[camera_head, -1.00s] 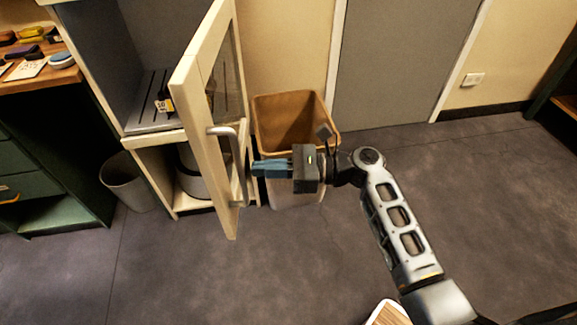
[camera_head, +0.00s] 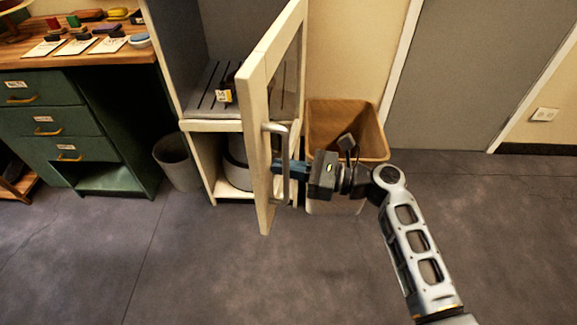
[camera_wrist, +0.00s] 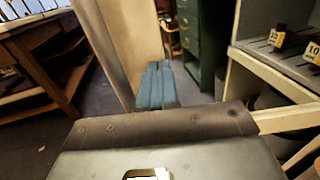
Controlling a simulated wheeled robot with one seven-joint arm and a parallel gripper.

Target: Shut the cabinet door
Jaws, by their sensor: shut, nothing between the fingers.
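The cabinet door (camera_head: 256,120) is a cream frame with a glass pane and stands wide open, swung out from the cream cabinet (camera_head: 214,126). Its metal bar handle (camera_head: 287,190) is on the face toward my gripper. My gripper (camera_head: 275,166) is shut and empty, its blue fingers at the handle's height, reaching up to the door face. I cannot tell whether they touch the door or handle. In the wrist view the shut fingers (camera_wrist: 157,80) point at the cream door panel (camera_wrist: 132,35), and the cabinet shelves (camera_wrist: 275,70) are at the right.
A brown-lined bin (camera_head: 345,125) stands behind my gripper, right of the cabinet. A grey bin (camera_head: 178,163) and a green drawer desk (camera_head: 60,125) are at the left. The floor in front (camera_head: 200,270) is clear.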

